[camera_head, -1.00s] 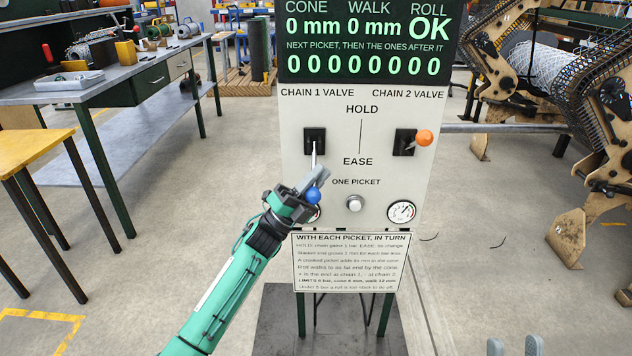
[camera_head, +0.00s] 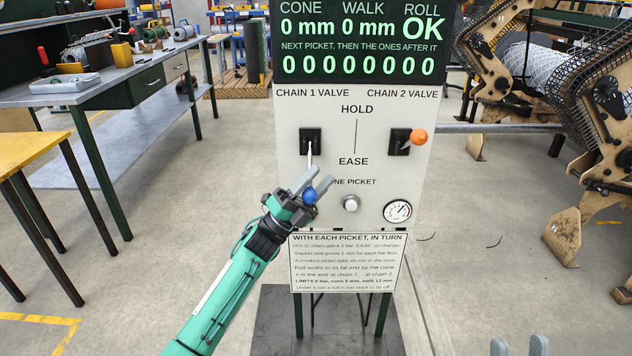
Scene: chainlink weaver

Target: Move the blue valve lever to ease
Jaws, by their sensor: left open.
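The blue valve lever is the Chain 1 valve's. Its pale rod comes out of a black slot plate (camera_head: 310,141) on the panel's left and points down, past the EASE label's height, ending in a blue knob (camera_head: 310,196). My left gripper (camera_head: 316,183) is open at the knob, its two grey fingers apart just above and beside it. I cannot tell whether they touch it. The gauge behind the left gripper is hidden. My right gripper (camera_head: 519,347) shows only as two spread grey fingertips at the bottom edge, empty and far from the lever.
The Chain 2 valve lever has an orange knob (camera_head: 418,136) and sticks out right of its slot. A workbench (camera_head: 100,92) stands left, machinery (camera_head: 575,200) right.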

